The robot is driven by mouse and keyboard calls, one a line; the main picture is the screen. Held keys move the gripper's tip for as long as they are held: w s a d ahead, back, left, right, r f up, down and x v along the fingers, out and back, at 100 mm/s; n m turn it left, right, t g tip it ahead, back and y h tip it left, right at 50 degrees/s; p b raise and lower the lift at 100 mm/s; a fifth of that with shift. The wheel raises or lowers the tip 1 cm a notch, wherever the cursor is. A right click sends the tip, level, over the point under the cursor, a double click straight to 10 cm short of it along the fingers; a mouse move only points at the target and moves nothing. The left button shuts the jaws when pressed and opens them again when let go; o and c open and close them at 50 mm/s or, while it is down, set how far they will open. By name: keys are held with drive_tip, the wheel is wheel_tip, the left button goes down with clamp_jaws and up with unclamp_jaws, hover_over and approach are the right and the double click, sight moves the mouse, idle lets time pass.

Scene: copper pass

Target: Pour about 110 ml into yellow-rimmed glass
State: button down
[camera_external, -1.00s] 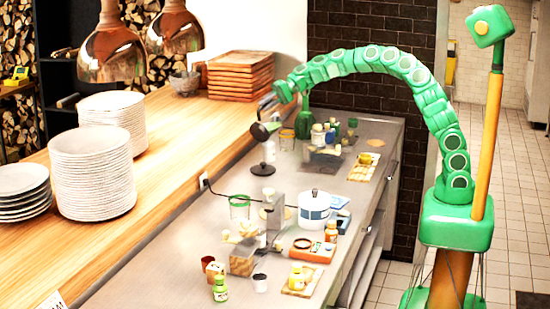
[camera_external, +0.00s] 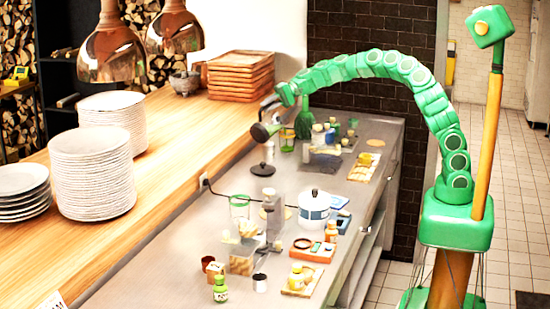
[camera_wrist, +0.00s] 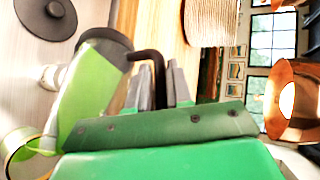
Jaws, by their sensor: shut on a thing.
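My gripper (camera_wrist: 160,85) is shut on the dark hooked handle of a jug (camera_wrist: 90,90). In the wrist view the jug is tilted, with a dark grey end and a green, see-through body. In the external view my gripper (camera_external: 268,104) holds the jug, whose dark end (camera_external: 261,132) shows above the counter. The yellow-rimmed glass (camera_external: 287,140) stands just right of it, and its rim also shows at the lower left of the wrist view (camera_wrist: 17,143). The glass looks greenish; its fill level and any stream are too unclear to tell.
A dark lid (camera_external: 262,169) lies on the counter nearer the camera. A green-rimmed glass (camera_external: 240,206), a white pot (camera_external: 314,210) and small jars stand further forward. A green bottle (camera_external: 303,120) is behind the yellow-rimmed glass. Plate stacks (camera_external: 92,175) stand on the wooden shelf.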

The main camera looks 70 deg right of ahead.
drive_tip(key=shift+s+d+f, duration=0.1)
drive_tip(key=shift+d+f, duration=0.05)
drive_tip(key=shift+d, duration=0.05)
idle(0.6)
drive_tip(key=shift+s+d+f+m+t+y, duration=0.15)
drive_tip(key=shift+s+d+t+y, duration=0.15)
drive_tip(key=shift+d, duration=0.2)
drive_tip(key=shift+s+d+m+t+y, duration=0.1)
drive_tip(key=shift+d+m+t+y, duration=0.1)
drive_tip(key=shift+d+y, duration=0.25)
idle(0.7)
drive_tip(key=shift+w+a+g+h, duration=0.15)
drive_tip(key=shift+w+a+h, duration=0.15)
drive_tip(key=shift+a, duration=0.2)
drive_tip(key=shift+w+a+g+h, duration=0.15)
drive_tip(key=shift+a+h, duration=0.1)
drive_tip(key=shift+a, duration=0.2)
drive_tip(key=shift+w+a+r+n+g+h, duration=0.15)
drive_tip(key=shift+a+r+n+h, duration=0.15)
drive_tip(key=shift+r, duration=0.15)
drive_tip(key=shift+w+a+r+n+g+h, duration=0.1)
drive_tip(key=shift+a+r+n+g+h, duration=0.05)
drive_tip(key=shift+a+r+h, duration=0.2)
drive_tip(key=shift+r, duration=0.1)
drive_tip(key=shift+w+a+n+g+h+b, duration=0.35)
drive_tip(key=shift+a+g+h+b, duration=0.15)
drive_tip(key=shift+a+h+b, duration=0.3)
drive_tip(key=shift+r, duration=0.15)
